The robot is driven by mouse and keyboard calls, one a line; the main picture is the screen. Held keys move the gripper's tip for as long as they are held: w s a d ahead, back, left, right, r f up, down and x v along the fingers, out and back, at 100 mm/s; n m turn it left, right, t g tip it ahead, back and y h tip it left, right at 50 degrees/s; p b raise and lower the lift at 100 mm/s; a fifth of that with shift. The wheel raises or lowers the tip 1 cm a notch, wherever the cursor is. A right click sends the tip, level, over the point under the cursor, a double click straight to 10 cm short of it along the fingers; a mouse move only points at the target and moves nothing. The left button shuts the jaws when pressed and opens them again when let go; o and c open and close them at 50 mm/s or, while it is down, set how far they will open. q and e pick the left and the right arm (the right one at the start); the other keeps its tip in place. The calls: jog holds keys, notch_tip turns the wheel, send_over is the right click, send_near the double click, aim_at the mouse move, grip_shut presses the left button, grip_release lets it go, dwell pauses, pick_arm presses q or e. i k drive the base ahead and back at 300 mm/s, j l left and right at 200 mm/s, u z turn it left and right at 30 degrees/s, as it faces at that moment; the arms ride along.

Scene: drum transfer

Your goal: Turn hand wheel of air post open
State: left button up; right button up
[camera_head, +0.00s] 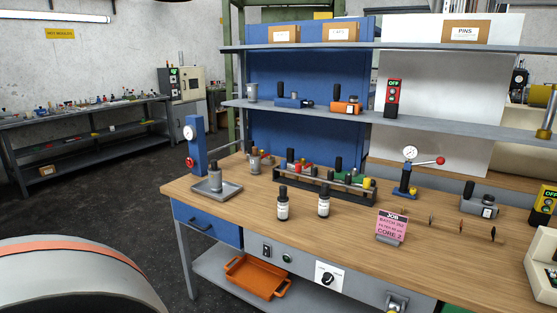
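The air post (196,145) is a blue upright post at the left end of the workbench. A round white gauge (188,133) sits on its upper part. A small red hand wheel (190,162) sits lower on the post, facing left. It is too small to tell how far it is turned, and the gauge reading is not legible. Neither of my grippers is in view, so nothing is seen touching the wheel.
A grey tray (230,189) with a metal canister stands right of the post. Two dark-capped bottles (282,207) stand mid-bench. A large pale rounded body with an orange band (60,285) fills the lower left. Floor left of the bench (110,190) looks clear.

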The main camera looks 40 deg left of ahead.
aim_at(191, 162)
jog(key=u, duration=2.1)
jog(key=i+j+z, duration=0.3)
jog(key=i, duration=0.35)
jog(key=i+j+z, duration=0.3)
jog(key=i+j, duration=0.3)
